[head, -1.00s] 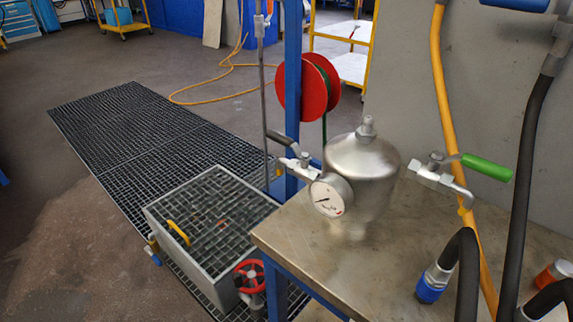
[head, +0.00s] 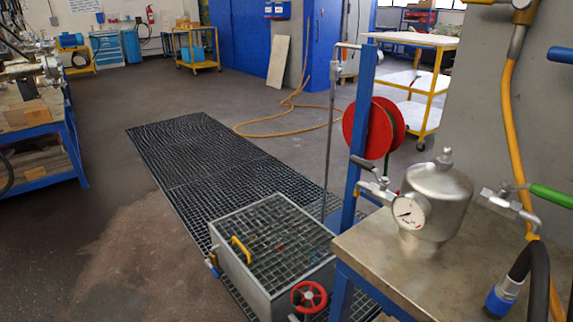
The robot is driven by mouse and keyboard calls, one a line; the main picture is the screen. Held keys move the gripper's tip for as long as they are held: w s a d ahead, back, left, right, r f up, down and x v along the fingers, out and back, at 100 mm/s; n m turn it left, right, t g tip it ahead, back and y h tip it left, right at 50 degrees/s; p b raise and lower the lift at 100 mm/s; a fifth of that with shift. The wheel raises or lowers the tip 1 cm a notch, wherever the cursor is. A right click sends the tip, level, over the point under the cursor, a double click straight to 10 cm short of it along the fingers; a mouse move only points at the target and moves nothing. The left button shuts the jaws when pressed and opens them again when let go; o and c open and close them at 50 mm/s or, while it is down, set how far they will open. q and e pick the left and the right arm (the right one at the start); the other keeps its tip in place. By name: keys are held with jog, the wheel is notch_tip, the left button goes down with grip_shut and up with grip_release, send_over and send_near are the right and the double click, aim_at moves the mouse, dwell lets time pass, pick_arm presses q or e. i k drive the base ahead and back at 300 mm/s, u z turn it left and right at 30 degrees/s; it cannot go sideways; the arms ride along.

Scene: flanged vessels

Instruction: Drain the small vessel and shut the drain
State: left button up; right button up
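The small vessel (head: 440,193) is a shiny metal pot with a domed top, upright on the metal bench top at the right. A round white pressure gauge (head: 409,211) is on its front left. A valve with a black handle (head: 364,165) sits on its left side. A valve with a green handle (head: 552,195) and a bent outlet pipe stands at its right. I cannot tell which valve is the drain, or whether either is open. Neither of my grippers shows in the head view.
A grated metal box (head: 270,245) with a yellow handle and a red handwheel (head: 309,297) stands left of the bench (head: 385,262), on a floor grating (head: 190,160). A blue post with a red hose reel (head: 368,128) rises behind. Hoses hang at right. Open floor lies left.

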aim_at(366, 166)
jog(key=u, duration=1.05)
jog(key=i, duration=1.05)
jog(key=z, duration=2.7)
